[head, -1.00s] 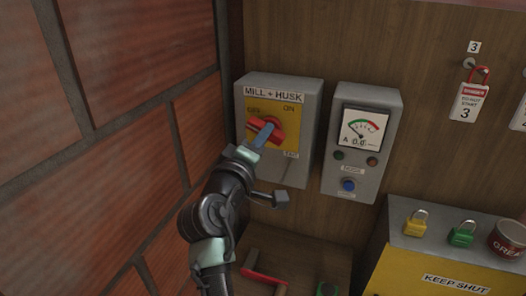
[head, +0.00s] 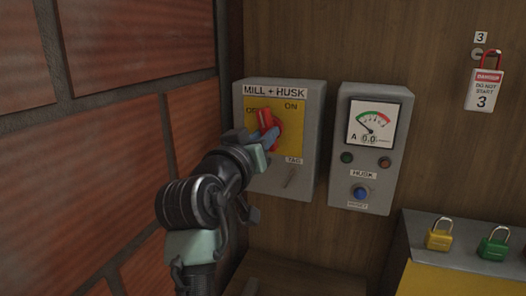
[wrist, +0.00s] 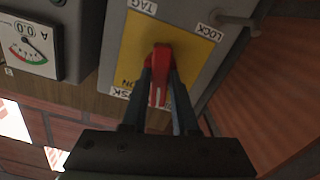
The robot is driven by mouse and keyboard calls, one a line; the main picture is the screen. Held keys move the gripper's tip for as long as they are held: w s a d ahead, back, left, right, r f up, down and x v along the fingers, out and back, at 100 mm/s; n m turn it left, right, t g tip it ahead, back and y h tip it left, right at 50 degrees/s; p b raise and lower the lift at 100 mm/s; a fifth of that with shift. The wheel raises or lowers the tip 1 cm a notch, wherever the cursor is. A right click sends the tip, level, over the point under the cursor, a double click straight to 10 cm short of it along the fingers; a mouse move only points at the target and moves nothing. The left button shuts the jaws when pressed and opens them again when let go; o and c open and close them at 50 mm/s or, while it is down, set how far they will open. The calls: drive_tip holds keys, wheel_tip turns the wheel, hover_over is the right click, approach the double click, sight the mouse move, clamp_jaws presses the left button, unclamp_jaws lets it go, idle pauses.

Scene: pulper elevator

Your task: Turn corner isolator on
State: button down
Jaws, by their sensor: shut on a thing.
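The corner isolator is the grey box labelled MILL + HUSK (head: 300,92), on the wood wall beside the brick corner. Its red rotary handle (head: 265,120) sits on a yellow plate (head: 293,143) with OFF at upper left and ON at upper right. The handle now stands near upright, tilted slightly left at its top. My gripper (head: 262,139) is at the handle; in the wrist view its two dark fingers (wrist: 160,92) lie on either side of the red handle (wrist: 160,64), shut on it.
A grey HUSK ammeter box (head: 367,180) with a blue button hangs just right, its needle low. A red danger padlock tag (head: 485,90) hangs far right. Yellow (head: 439,236) and green (head: 494,245) padlocks stand on a box below. Brick wall (head: 110,120) closes the left side.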

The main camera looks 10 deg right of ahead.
drive_tip(key=shift+m+b, duration=0.9)
drive_tip(key=shift+m, duration=0.4)
drive_tip(key=c, duration=0.7)
unclamp_jaws()
drive_tip(key=b+v, duration=0.3)
drive_tip(key=v, duration=1)
drive_tip(key=shift+r, duration=0.1)
